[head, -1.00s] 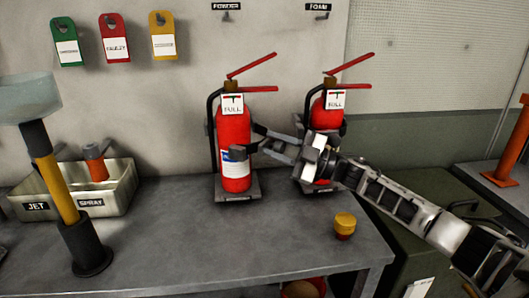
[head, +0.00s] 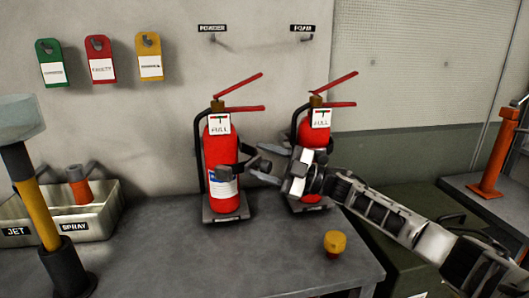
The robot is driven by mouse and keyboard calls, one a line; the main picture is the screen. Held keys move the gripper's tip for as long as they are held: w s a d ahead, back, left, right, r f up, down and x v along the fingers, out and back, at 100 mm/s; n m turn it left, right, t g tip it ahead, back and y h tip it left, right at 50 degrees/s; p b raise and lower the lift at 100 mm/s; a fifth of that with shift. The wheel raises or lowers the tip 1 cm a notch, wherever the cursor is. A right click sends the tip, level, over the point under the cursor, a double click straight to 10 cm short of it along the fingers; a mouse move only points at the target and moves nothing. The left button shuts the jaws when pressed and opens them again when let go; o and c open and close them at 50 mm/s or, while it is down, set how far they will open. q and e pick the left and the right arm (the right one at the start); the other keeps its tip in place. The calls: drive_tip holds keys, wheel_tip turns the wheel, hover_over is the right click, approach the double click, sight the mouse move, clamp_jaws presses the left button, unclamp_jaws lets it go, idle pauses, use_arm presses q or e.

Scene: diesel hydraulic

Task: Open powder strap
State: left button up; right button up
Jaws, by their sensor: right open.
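The powder extinguisher (head: 221,160) is red with a white FULL tag and stands upright on the bench under the POWDER label (head: 212,28). A dark strap piece (head: 258,163) sticks out at its right side, at about mid-height. My right gripper (head: 266,163) is open beside it, its fingers apart above and below the dark piece. I cannot tell whether they touch it. My right arm comes in from the lower right and covers part of the foam extinguisher (head: 312,131). My left gripper is not in view.
A yellow-capped knob (head: 335,243) is on the bench (head: 230,265) near its right edge. A tray (head: 96,220) labelled JET and SPRAY and a yellow-handled tool (head: 38,212) are at the left. Coloured tags (head: 100,60) hang on the wall. The bench's front middle is clear.

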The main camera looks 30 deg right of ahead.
wheel_tip(320, 180, up, 3)
drive_tip(key=shift+d, duration=0.1)
drive_tip(key=s+a+r+b, duration=0.1)
drive_tip(key=s+a+r, duration=0.6)
drive_tip(key=s+r, duration=0.3)
drive_tip(key=shift+s+a, duration=0.25)
drive_tip(key=shift+s, duration=0.75)
